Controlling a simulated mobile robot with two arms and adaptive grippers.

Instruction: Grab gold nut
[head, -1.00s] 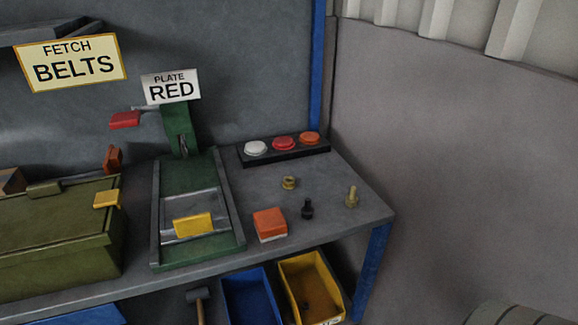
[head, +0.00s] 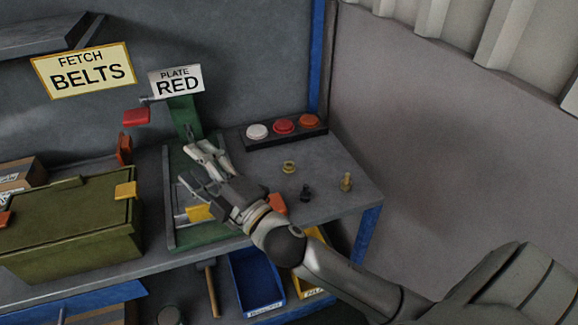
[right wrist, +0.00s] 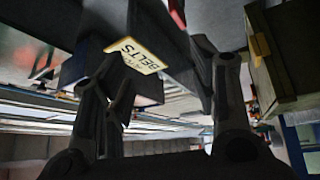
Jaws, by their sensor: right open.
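The gold nut (head: 289,167) is a small ring lying on the grey bench top, right of the green press and in front of the button panel. My right gripper (head: 193,166) is open and empty over the green press, to the left of the nut and apart from it. Its spread fingers also show in the right wrist view (right wrist: 168,75), where I cannot see the nut. My left gripper is not in view.
A black bolt (head: 306,192) and a gold bolt (head: 346,182) stand near the nut. The button panel (head: 270,136) is behind. An orange block (head: 278,203) is partly hidden by my arm. An olive box (head: 70,225) stands left; a blue bin (head: 235,275) is below.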

